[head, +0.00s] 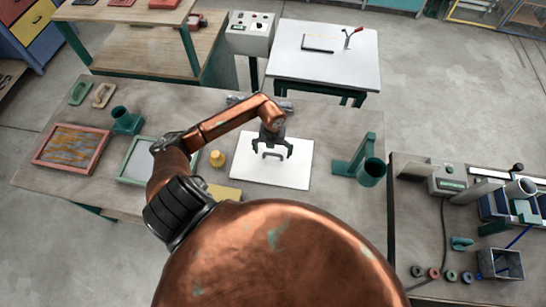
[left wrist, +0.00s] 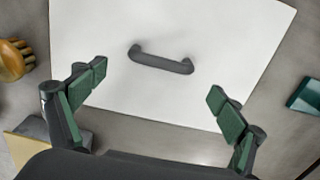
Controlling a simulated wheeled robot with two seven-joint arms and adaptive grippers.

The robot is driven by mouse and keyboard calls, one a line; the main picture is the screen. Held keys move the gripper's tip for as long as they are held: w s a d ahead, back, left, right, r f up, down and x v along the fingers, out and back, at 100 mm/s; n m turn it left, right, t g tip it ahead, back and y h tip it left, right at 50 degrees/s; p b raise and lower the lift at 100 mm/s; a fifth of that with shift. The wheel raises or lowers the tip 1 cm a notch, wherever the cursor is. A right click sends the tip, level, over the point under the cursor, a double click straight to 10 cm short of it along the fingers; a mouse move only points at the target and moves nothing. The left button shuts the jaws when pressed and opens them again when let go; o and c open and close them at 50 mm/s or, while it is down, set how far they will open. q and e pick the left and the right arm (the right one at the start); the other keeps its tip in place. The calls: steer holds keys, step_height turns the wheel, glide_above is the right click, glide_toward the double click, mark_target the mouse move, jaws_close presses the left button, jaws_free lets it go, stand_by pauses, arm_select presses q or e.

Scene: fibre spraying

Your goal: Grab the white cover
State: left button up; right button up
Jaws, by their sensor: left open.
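The white cover (head: 297,173) is a flat square plate lying on the workbench, with a dark arched handle (head: 273,154) standing in its middle. In the left wrist view the white cover (left wrist: 230,38) fills the upper middle, and its handle (left wrist: 160,60) lies crosswise beyond the fingertips. My left gripper (head: 273,151) is over the cover with its fingers spread on either side of the handle. In the left wrist view the open left gripper (left wrist: 157,82) has green finger pads and nothing between them. My right gripper is not in view.
A green holder (head: 371,171) stands to the right. Framed screens (head: 72,148) lie to the left. A second bench (head: 420,200) is at the right.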

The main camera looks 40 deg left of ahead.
mark_target(273, 154)
arm_select(q)
steer(key=f, duration=0.1)
steer(key=w+f, duration=0.1)
steer(key=p, duration=0.1)
steer(key=shift+w+a+f, duration=0.15)
steer(key=shift+a+f, duration=0.1)
steer(key=shift+f, duration=1.05)
steer(key=shift+s, duration=0.3)
steer(key=shift+w+f, duration=0.15)
steer(key=shift+w, duration=0.05)
steer(key=shift+c, duration=0.7)
steer(key=shift+s, duration=0.15)
steer(key=c, duration=1.4)
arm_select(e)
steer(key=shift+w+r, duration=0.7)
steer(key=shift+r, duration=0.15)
